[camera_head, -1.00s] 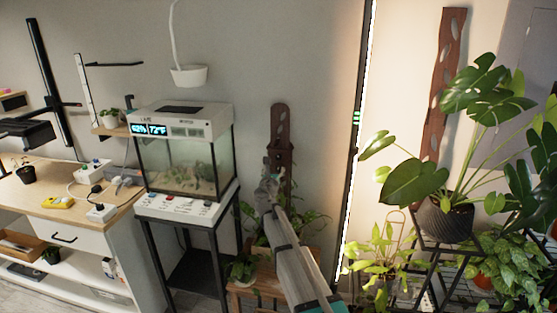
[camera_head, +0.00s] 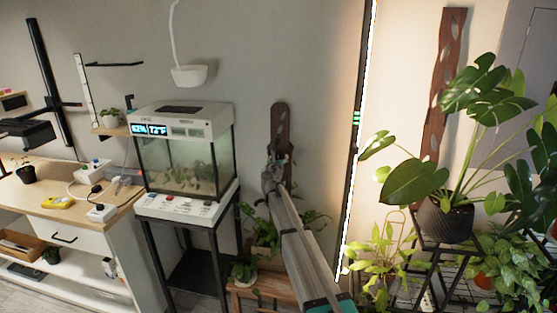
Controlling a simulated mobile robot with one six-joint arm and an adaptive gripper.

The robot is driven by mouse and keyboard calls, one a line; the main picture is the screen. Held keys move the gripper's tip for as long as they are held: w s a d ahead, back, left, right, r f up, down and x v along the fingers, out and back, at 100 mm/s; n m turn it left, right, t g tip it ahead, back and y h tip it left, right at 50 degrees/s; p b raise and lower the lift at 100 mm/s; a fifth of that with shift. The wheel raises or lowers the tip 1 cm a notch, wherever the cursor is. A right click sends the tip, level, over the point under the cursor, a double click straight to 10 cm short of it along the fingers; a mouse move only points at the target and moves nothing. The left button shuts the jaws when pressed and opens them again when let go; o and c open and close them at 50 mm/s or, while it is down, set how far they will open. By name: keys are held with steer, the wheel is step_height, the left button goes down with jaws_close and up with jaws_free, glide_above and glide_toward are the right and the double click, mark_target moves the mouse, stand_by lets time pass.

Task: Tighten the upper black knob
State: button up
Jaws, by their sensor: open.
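A dark brown wooden board (camera_head: 281,119) with a rounded, slotted top stands upright near the wall, right of the glass tank. My gripper (camera_head: 275,155) is open in front of the middle of this board, and my arm reaches up to it from below. The gripper and arm cover much of the board. I cannot make out the upper black knob; it may be hidden behind the gripper. I cannot tell whether the fingers touch anything.
The glass tank (camera_head: 185,165) on its black stand is close on the left. A wooden stool (camera_head: 243,290) with potted plants is below the board. A bright vertical light strip (camera_head: 357,150) and a large monstera (camera_head: 414,183) are on the right.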

jaws_close()
stand_by(0.4)
